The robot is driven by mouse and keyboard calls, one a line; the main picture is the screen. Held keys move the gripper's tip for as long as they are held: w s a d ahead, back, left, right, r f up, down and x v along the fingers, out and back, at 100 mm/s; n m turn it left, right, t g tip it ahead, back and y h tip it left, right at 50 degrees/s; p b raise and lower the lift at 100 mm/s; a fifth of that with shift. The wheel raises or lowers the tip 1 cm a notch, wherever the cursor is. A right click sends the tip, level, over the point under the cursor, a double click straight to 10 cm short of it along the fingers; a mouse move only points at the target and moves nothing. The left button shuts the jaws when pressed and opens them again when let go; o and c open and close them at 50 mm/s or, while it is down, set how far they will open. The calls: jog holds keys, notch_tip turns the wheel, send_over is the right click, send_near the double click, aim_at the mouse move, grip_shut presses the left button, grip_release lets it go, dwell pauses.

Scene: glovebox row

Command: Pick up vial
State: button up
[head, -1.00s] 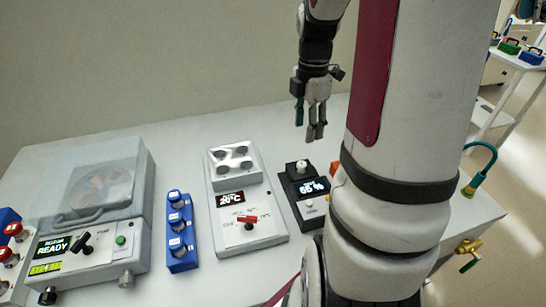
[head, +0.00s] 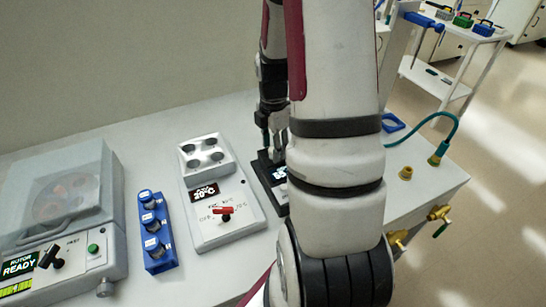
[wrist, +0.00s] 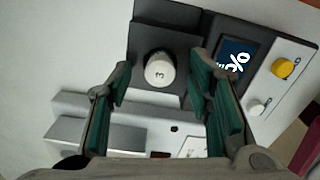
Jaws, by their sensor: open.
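A vial with a white cap marked 3 (wrist: 160,70) stands upright on the dark top of a mixer-like device (wrist: 152,15) in the wrist view. My gripper (wrist: 158,76) is open, with a green-padded finger on each side of the cap in the picture; I cannot tell how far above it they are. In the head view my gripper (head: 274,138) hangs over the black device (head: 263,170), and the vial is hidden there. Several other capped vials stand in a blue rack (head: 168,262).
A white block with a 20°C display (head: 235,222) and empty-looking wells stands left of the black device. A lidded centrifuge (head: 105,238) is at far left. A green hose (head: 452,125) and brass valve (head: 440,212) are at right. A trolley (head: 455,90) stands beyond.

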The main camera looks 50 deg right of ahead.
jog(key=shift+f, duration=0.15)
grip_shut()
